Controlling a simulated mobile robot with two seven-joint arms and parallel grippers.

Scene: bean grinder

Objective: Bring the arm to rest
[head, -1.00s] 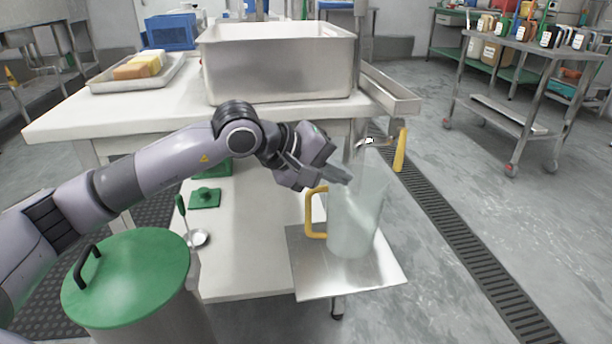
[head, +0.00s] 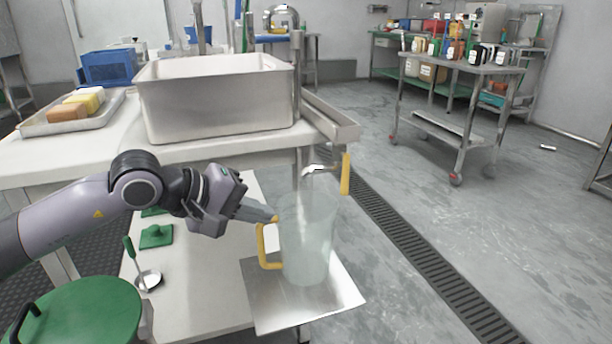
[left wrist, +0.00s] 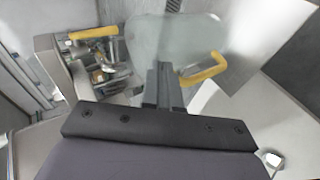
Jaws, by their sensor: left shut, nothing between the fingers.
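My left arm comes in from the left in the head view, over the lower white table. Its gripper (head: 266,215) is shut and empty, with the fingertips beside the upper end of a yellow handle on a clear pitcher (head: 308,240). In the left wrist view the shut fingers (left wrist: 163,78) point toward the pitcher (left wrist: 170,38), with its yellow handle (left wrist: 205,70) just to their right. I cannot tell whether the fingertips touch the pitcher. The pitcher stands upright on a metal plate (head: 335,302). My right gripper is not in view.
A large steel basin (head: 215,108) stands on the upper counter behind the arm. A green-lidded container (head: 85,312) is at the lower left, with a ladle (head: 149,280) near it. A tap with a yellow lever (head: 345,174) is behind the pitcher. Open floor lies right.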

